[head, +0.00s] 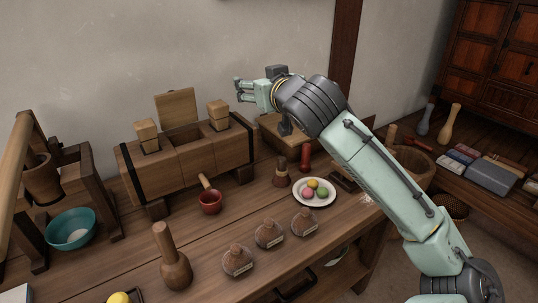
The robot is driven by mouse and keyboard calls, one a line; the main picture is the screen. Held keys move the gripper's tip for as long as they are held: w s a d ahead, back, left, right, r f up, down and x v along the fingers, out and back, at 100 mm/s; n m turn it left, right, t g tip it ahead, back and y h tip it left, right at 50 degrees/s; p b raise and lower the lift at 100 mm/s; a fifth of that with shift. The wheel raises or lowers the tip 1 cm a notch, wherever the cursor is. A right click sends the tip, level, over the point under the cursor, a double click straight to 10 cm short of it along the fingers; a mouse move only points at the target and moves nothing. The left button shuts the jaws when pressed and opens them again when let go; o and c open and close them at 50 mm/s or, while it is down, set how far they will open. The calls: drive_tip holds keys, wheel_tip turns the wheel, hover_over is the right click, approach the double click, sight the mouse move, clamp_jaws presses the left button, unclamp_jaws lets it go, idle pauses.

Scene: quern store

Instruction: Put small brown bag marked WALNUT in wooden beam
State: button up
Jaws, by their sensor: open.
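The wooden beam (222,157) is a long block on feet with dark end bands, standing at the back of the table. An opening shows in its top, with wooden blocks sticking up at both sides. Three small brown bags stand at the front of the table: a left one (236,262), a middle one (268,235) and a right one (303,222). Each has a pale label, too small to read, so I cannot tell which is marked WALNUT. My gripper (239,92) is open and empty, high above the beam's right end, pointing left.
A red ladle (210,201), a wooden pestle (174,262) and a plate (328,192) with coloured balls stand around the bags. A teal bowl (72,231) is at left. A brush (281,174) and a red cylinder (305,157) stand right of the beam.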

drive_tip(key=s+d+f+n+g, duration=0.1)
drive_tip(key=s+f+g, duration=0.5)
drive_tip(key=f, duration=0.5)
drive_tip(key=n+g+h+p, duration=0.1)
drive_tip(key=n+g+h, duration=0.1)
drive_tip(key=n+g, duration=0.3)
approach(264, 228)
drive_tip(key=shift+w+a+f+m+g, duration=0.1)
drive_tip(key=shift+w+m+g, duration=0.1)
drive_tip(key=shift+w, duration=0.4)
drive_tip(key=shift+w+a+f+m+g, duration=0.1)
drive_tip(key=shift+w+m+g, duration=0.1)
drive_tip(key=shift+w, duration=0.4)
drive_tip(key=x, duration=0.4)
drive_tip(key=shift+s+f, duration=0.3)
drive_tip(key=shift+f, duration=0.05)
drive_tip(key=shift+x, duration=3.2)
drive_tip(key=shift+w+d, duration=0.1)
drive_tip(key=shift+d, duration=0.1)
drive_tip(key=c, duration=1.2)
wheel_tip(264, 228, up, 10)
drive_tip(key=shift+r, duration=0.1)
